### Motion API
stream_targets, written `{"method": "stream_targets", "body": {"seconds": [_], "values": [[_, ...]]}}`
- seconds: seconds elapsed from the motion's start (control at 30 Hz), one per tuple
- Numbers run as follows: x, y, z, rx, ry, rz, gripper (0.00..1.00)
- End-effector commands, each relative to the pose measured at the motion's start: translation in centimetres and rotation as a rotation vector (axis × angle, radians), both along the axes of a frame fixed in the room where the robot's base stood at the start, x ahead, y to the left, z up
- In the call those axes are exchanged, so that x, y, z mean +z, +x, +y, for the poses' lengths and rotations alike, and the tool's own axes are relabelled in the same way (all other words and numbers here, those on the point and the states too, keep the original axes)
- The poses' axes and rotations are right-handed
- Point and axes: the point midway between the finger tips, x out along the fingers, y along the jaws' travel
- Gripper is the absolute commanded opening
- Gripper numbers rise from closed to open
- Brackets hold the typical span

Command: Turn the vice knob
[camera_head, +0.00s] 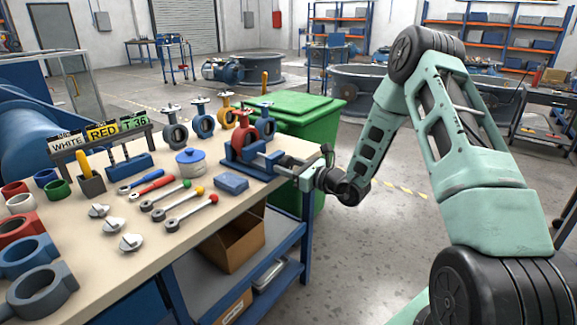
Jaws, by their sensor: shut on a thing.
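The blue vice (233,158) is at the right end of the workbench, with a red butterfly valve (241,138) standing in its jaws. A grey screw shaft (285,163) runs from the vice toward the bench's right edge. My gripper (306,177) is at the outer end of this shaft, shut on the vice knob. The knob is small here and mostly hidden by the gripper, so its turn angle cannot be told. My arm reaches in from the right.
A green bin (296,115) stands close behind the vice and wrist. A blue block (231,183), a blue-lidded pot (191,162), and several wrenches and valves lie on the workbench (180,240). Open floor (375,250) lies right of the bench.

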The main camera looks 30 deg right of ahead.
Motion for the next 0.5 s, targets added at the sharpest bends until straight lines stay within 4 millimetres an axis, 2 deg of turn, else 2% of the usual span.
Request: {"method": "stream_targets", "body": {"seconds": [0.03,0.1,0.37,0.5], "values": [[0.02,-0.01,-0.01,0.000,-0.001,-0.001,0.52],[0.02,-0.01,-0.01,0.000,-0.001,-0.001,0.68],[0.01,-0.03,-0.02,0.000,-0.001,0.000,0.68],[-0.01,-0.75,-0.36,-0.001,-0.001,0.000,0.68]]}}
